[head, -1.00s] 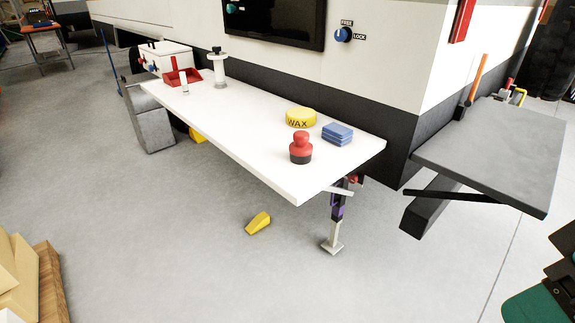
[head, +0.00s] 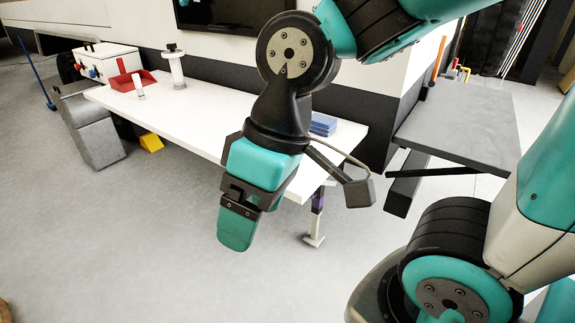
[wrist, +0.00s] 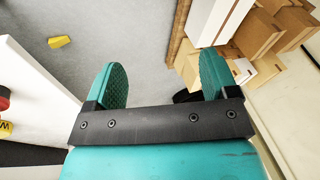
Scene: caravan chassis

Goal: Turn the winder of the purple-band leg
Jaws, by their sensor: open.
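The purple-band leg (head: 316,215) stands under the right end of the white fold-down table in the head view, with its foot on the floor. Its winder is hidden in the head view, behind or near my arm, and does not show in the wrist view. My gripper (head: 238,225) hangs in front of the table's front edge, left of the leg and apart from it. In the wrist view my gripper (wrist: 165,85) has its two teal fingers spread wide with nothing between them.
The white table (head: 190,115) carries a red tray (head: 128,78), a white spool-like stand (head: 174,68) and blue pads (head: 322,124). A grey shelf (head: 460,125) juts out at right. A yellow chock (wrist: 59,41) and cardboard boxes (wrist: 255,32) show in the wrist view. Open floor lies in front.

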